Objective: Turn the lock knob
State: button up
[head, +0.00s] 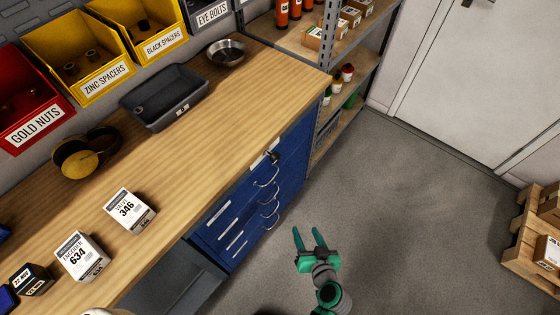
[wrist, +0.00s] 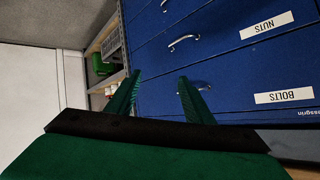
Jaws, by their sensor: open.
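The lock knob (head: 272,156) is a small dark piece at the top of the blue drawer cabinet (head: 240,222), just under the bench top. I cannot make it out in the wrist view. My gripper (head: 306,232) is green, open and empty. In the head view it is below and to the right of the knob, in front of the drawers and apart from them. In the wrist view the fingers (wrist: 160,77) point at the blue drawer fronts, which appear upside down with labels reading NUTS and BOLTS.
Curved drawer handles (head: 268,178) stick out below the knob. The wooden bench top (head: 250,95) overhangs the cabinet, with boxes, a tray and earmuffs on it. A metal shelf (head: 350,75) stands beyond the cabinet. The grey floor (head: 410,200) to the right is clear.

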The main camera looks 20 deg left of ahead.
jog(key=w+a+r+n+y, duration=0.3)
jog(key=w+r+n+y, duration=0.15)
jog(key=w+r, duration=0.3)
jog(key=n+g+y, duration=0.3)
jog(key=n+y, duration=0.1)
jog(key=y, duration=0.2)
send_near(277, 160)
jog(key=x, duration=0.9)
jog(key=c, duration=1)
